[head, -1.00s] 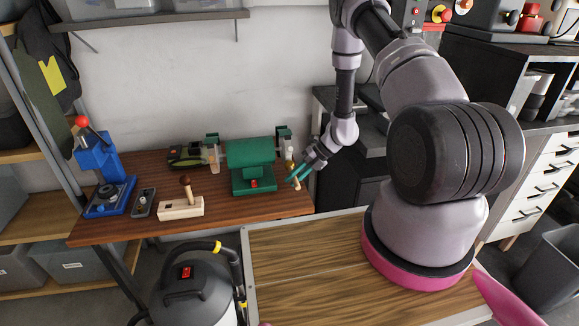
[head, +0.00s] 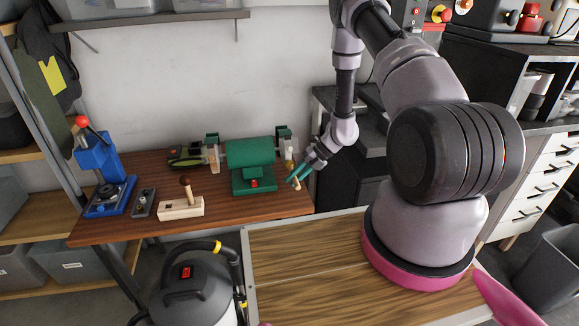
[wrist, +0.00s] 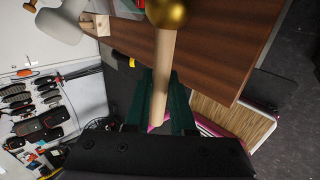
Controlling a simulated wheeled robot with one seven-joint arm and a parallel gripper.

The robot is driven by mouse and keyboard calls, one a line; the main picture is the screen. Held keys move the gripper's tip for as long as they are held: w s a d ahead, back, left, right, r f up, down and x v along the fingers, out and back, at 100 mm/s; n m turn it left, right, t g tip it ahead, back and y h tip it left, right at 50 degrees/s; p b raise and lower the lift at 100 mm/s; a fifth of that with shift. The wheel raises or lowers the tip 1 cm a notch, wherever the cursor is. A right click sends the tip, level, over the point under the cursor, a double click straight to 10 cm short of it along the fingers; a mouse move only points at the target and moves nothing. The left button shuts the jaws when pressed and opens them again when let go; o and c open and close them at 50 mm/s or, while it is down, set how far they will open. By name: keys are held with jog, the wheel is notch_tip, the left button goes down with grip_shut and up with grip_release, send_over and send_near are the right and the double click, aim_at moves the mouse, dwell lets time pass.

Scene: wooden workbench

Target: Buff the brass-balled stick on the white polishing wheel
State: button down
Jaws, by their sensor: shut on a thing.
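My gripper (head: 300,174) is at the right end of the wooden bench, beside the green polishing machine (head: 251,154). Its green fingers are shut on a pale wooden stick (wrist: 160,80). The stick's brass ball (wrist: 167,13) shows at the top of the wrist view, beyond the fingertips. In the head view the stick (head: 296,184) is partly hidden by the fingers. A pale wheel (head: 289,152) sits at the machine's right end, just above and left of the fingertips. I cannot tell whether the ball touches it. Another wheel (head: 213,156) is at the left end.
A wooden block (head: 180,209) with a dark-balled stick (head: 186,187) stands left of the machine. Further left are a small grey control box (head: 143,203) and a blue press (head: 98,160). A vacuum (head: 195,290) stands on the floor in front. Bare bench shows in front of the machine.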

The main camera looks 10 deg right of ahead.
dwell(0.3)
jog(key=s, duration=0.8)
dwell(0.4)
